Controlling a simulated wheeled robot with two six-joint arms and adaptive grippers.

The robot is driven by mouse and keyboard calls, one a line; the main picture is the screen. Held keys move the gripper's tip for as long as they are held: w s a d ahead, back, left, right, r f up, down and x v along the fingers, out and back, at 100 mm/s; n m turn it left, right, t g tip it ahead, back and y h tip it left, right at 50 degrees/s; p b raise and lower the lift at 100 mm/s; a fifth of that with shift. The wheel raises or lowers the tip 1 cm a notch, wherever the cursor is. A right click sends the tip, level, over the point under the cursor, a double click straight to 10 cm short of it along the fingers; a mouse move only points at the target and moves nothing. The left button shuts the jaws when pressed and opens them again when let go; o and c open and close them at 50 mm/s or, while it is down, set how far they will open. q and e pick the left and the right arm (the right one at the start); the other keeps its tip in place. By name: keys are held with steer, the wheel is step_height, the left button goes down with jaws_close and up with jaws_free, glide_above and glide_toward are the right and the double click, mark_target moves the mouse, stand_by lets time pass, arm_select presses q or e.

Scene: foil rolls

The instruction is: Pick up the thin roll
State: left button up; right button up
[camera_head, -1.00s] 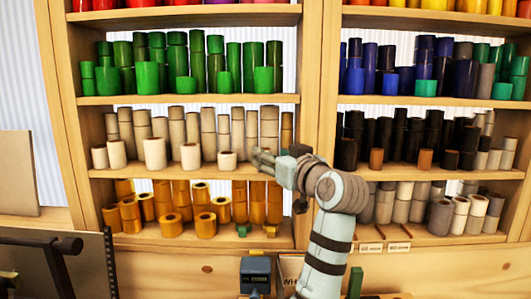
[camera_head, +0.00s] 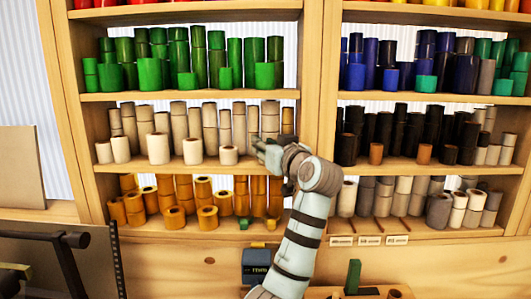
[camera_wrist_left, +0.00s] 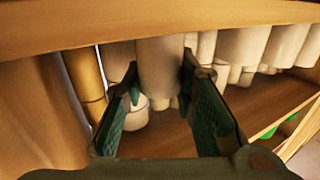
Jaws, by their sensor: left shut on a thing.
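A slim beige roll (camera_head: 269,112) stands at the right end of the left bay's middle shelf, beside an amber roll (camera_head: 287,119). My left gripper (camera_head: 259,146) reaches in at the front of that shelf. In the left wrist view, its green-padded fingers (camera_wrist_left: 160,100) are on either side of a pale beige roll (camera_wrist_left: 160,65) and shut on it. The gripper covers the lower part of the roll in the head view. My right gripper is not in view.
Other beige rolls (camera_head: 192,151) crowd the shelf to the left. A wooden upright (camera_head: 317,95) stands close on the right. Orange rolls (camera_head: 207,217) fill the shelf below, and a blue box (camera_head: 256,263) is under it.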

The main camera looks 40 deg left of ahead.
arm_select(q)
steer(key=shift+s+r+b, duration=0.15)
steer(key=shift+r+b, duration=0.2)
steer(key=shift+b, duration=0.15)
step_height(320, 180, up, 6)
steer(key=b, duration=0.1)
steer(key=s+d+b, duration=0.6)
steer(key=s+d, duration=0.6)
steer(key=s, duration=0.3)
steer(key=shift+s+r, duration=0.15)
steer(key=shift+s, duration=0.25)
